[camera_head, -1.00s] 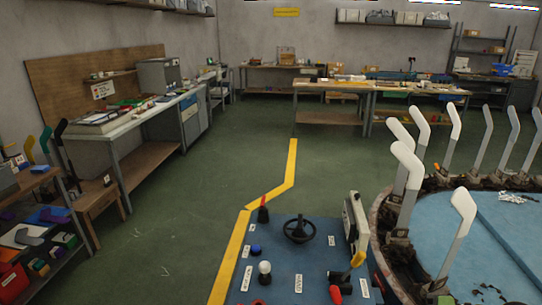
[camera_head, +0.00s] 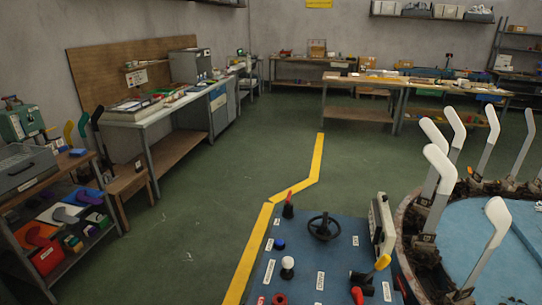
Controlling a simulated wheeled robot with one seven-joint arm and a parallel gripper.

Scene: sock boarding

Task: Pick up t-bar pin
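I cannot single out a t-bar pin in the head view; small items on the benches and panel are too small to tell. A blue panel (camera_head: 345,262) at the bottom centre carries a black handwheel (camera_head: 323,227), a red-tipped lever (camera_head: 288,206), a blue button (camera_head: 279,244), a white ball knob (camera_head: 288,266) and a yellow-handled lever (camera_head: 380,263). A red-tipped handle (camera_head: 357,295) is cut off at the lower edge. My gripper is not in view.
A round machine with white upright sock boards (camera_head: 437,180) stands at the right. A left shelf unit (camera_head: 60,275) holds coloured bins and a grey case (camera_head: 25,167). Left bench (camera_head: 150,120) and back benches (camera_head: 360,80) hold clutter. Green floor (camera_head: 200,215) between is clear.

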